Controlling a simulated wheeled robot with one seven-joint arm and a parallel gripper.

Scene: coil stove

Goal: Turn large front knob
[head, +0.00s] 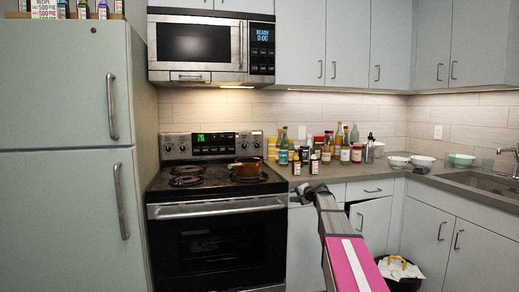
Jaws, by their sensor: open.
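The coil stove (216,180) stands between the fridge and the counter, with its knobs on the upright panel at the back. Two knobs (167,145) are at the panel's left end and others (256,140) at its right end. They are small here, and I cannot tell which one is the large front knob. My gripper (304,190) is at the far end of my arm, in front of the counter edge just right of the stove. It is open, small and dark in the picture, apart from the knobs, with nothing seen in it.
A microwave (211,46) hangs above the stove. Several bottles (318,152) crowd the counter to the right. The fridge (70,165) borders the left. The left burners (187,175) are bare.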

